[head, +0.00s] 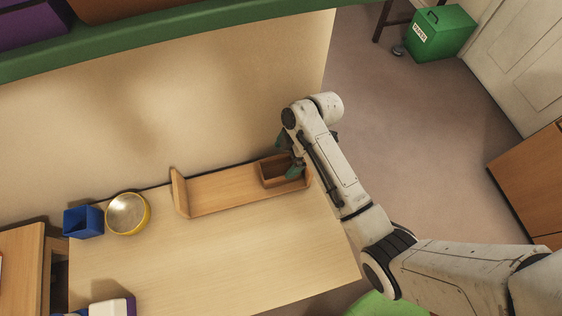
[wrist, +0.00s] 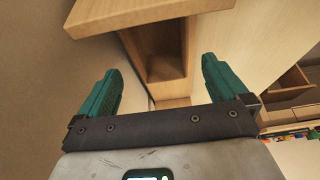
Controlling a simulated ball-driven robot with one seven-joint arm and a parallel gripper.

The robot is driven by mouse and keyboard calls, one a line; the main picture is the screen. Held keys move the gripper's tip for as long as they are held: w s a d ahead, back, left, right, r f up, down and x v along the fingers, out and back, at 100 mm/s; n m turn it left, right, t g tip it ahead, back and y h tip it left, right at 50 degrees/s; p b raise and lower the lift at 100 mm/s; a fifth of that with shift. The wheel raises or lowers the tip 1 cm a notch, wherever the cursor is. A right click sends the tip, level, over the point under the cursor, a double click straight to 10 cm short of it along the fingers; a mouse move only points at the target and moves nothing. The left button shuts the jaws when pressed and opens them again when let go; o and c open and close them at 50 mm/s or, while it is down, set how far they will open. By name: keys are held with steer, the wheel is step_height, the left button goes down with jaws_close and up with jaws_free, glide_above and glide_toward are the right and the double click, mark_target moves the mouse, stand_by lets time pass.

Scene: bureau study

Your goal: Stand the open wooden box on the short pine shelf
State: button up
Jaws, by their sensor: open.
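The short pine shelf (head: 222,193) lies along the back of the pale desk, with an upright end at each side. The open wooden box (head: 270,173), brown with an empty-looking inside, stands on the shelf at its right end, partly hidden by my gripper (head: 291,161). In the wrist view the box (wrist: 163,66) shows beyond and between the two teal fingers of my gripper (wrist: 160,76). The fingers are open and apart, with nothing held between them. The shelf's end panel (wrist: 130,13) crosses the top of the wrist view. I cannot tell whether a finger touches the box.
A yellow-rimmed round bowl (head: 127,213) and a blue open container (head: 83,221) stand at the desk's left back. The front of the desk (head: 240,260) is mostly clear. A back panel (head: 170,110) rises behind the shelf. A green box (head: 440,33) stands on the floor.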

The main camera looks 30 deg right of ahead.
steer(key=v, duration=0.6)
steer(key=s+d+r+m+h, duration=0.2)
steer(key=s+m+h, duration=0.2)
steer(key=s+m, duration=1.1)
steer(key=s, duration=0.6)
steer(key=shift+h, duration=0.3)
steer(key=shift+s, duration=0.1)
